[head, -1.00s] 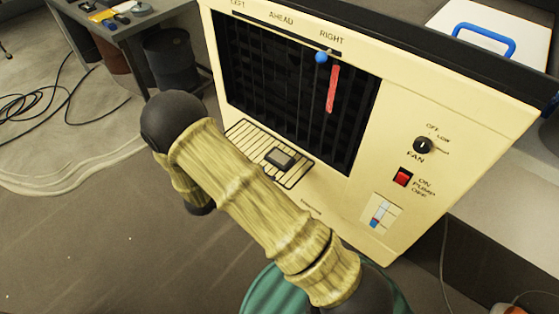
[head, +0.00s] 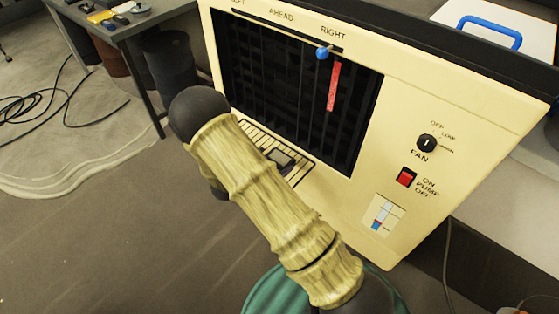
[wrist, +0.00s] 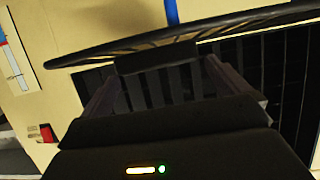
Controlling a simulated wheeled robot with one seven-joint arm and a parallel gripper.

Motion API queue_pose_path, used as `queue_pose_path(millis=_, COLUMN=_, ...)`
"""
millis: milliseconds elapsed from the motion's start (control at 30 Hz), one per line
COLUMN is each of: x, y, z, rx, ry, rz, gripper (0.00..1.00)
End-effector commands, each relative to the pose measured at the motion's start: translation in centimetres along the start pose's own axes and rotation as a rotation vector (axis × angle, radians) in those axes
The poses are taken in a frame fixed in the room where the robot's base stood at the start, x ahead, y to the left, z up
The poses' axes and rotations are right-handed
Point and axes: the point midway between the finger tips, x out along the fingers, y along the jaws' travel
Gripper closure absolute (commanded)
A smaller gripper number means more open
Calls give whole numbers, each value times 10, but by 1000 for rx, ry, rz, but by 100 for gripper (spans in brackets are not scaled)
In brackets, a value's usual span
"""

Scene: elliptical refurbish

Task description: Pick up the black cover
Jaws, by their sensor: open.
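The black cover (head: 280,158) is a flat slatted piece with a raised dark block, low on the cream panel's front in the head view. My arm hides part of it. In the wrist view the slatted cover (wrist: 225,30) shows nearly edge-on, and its dark block (wrist: 157,57) sits just beyond my gripper. My gripper (wrist: 160,70) is open, with one finger toward each side of the block. I cannot tell whether the fingers touch it. In the head view my gripper is hidden behind my arm.
The cream panel (head: 400,100) carries a dark grille (head: 290,90), a blue knob (head: 322,53), a fan dial (head: 427,143) and a red switch (head: 405,177). A grey table (head: 160,12) and dark bins stand at the back left. Floor at the left is open, with black cable on it.

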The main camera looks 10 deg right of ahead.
Motion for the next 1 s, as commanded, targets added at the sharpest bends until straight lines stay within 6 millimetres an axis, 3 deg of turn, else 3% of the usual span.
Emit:
queue_pose_path(millis=100, x=21, y=2, z=4, rx=1, ry=0, rz=3, gripper=0)
queue_pose_path(millis=267, x=38, y=2, z=2, rx=2, ry=0, rz=2, gripper=0)
queue_pose_path(millis=800, x=40, y=2, z=1, rx=0, ry=0, rz=1, gripper=0)
queue_pose_path(millis=833, x=40, y=2, z=1, rx=0, ry=0, rz=1, gripper=2)
queue_pose_path(millis=1000, x=40, y=2, z=1, rx=0, ry=0, rz=1, gripper=35)
